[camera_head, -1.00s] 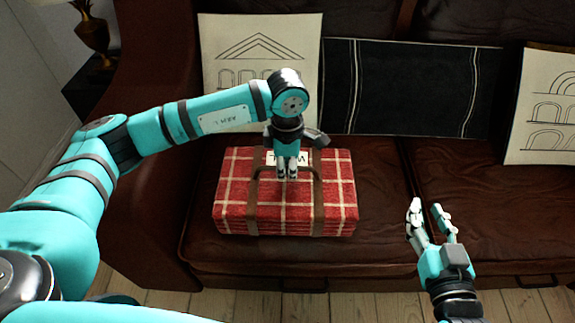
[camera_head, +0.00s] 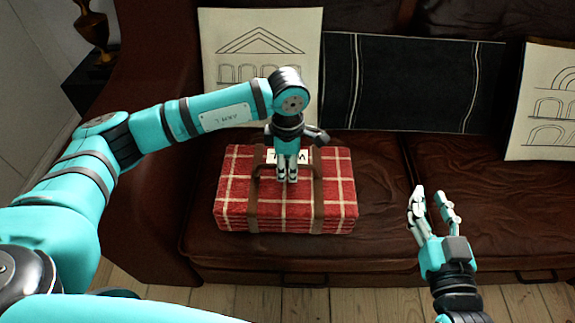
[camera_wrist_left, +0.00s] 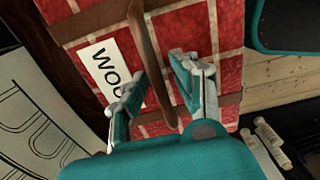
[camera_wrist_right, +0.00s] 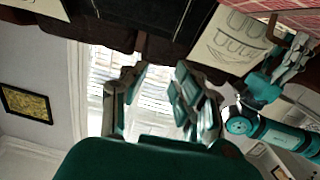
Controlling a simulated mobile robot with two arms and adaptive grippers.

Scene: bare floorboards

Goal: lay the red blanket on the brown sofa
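The red blanket (camera_head: 235,205) is a folded red bundle with white check lines, brown straps and a white label. It lies flat on the left seat of the brown sofa (camera_head: 385,175). My left gripper (camera_head: 287,172) points down over the bundle's middle. In the left wrist view its two fingers (camera_wrist_left: 158,82) are apart, on either side of the brown carrying strap (camera_wrist_left: 150,55), with red cloth (camera_wrist_left: 230,40) below. Whether they touch the strap is unclear. My right gripper (camera_head: 432,197) is open and empty in front of the sofa, right of the bundle.
Two cream cushions with arch drawings (camera_head: 225,40) (camera_head: 545,105) and a black cushion (camera_head: 415,85) lean on the sofa back. The right seat (camera_head: 490,190) is clear. A lamp (camera_head: 92,30) stands far left. Floorboards (camera_head: 355,303) show in front.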

